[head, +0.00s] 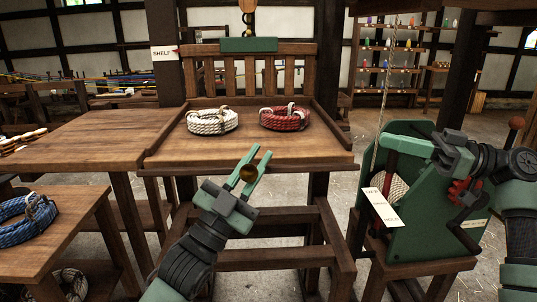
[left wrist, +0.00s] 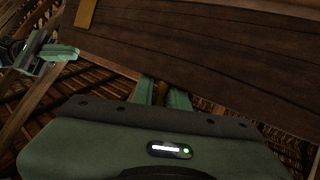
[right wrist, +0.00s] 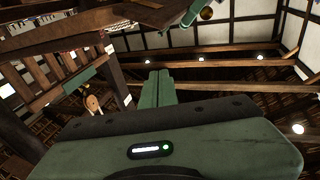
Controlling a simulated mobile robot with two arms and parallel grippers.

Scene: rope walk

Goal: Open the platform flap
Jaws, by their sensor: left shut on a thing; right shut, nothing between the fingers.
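The wooden platform (head: 165,151) has raised side rims and a slatted back. No raised wall shows along its front edge, and I cannot tell the flap's outline. My left gripper (head: 253,169) is just in front of that edge, shut on a round brown knob (head: 247,174). The knob also shows between the fingers in the left wrist view (left wrist: 160,92), below a broad dark wooden board (left wrist: 190,55). My right gripper (head: 386,142) is shut and empty, right of the platform in front of the green machine. Its closed fingers show in the right wrist view (right wrist: 157,88).
White (head: 212,121) and red (head: 285,118) rope coils lie on the platform. The green cranked machine (head: 425,220) stands at the right. A table with a blue rope coil (head: 28,212) is at the left. A wooden frame (head: 270,255) stands below the platform.

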